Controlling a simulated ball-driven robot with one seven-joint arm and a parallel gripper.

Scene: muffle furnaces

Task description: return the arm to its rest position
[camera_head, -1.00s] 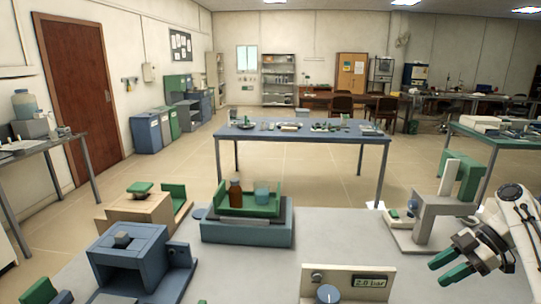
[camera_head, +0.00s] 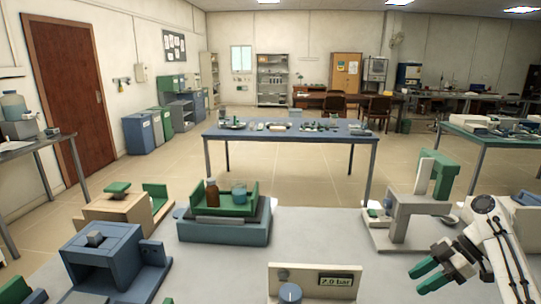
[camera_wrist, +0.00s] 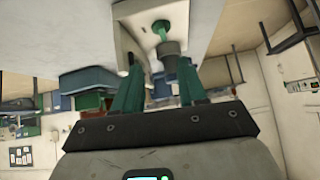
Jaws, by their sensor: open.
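My gripper (camera_head: 429,277) is at the lower right of the head view, with white arm links and green fingers. The fingers are spread apart with nothing between them. It hangs above the right part of the grey bench (camera_head: 230,272), in front of a white stand with a green upper part (camera_head: 433,172). In the wrist view my gripper (camera_wrist: 158,85) shows two green fingers apart, with the bench edge and a pale fixture with a green knob (camera_wrist: 161,29) beyond them.
A blue-topped table (camera_head: 290,137) stands beyond across open floor.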

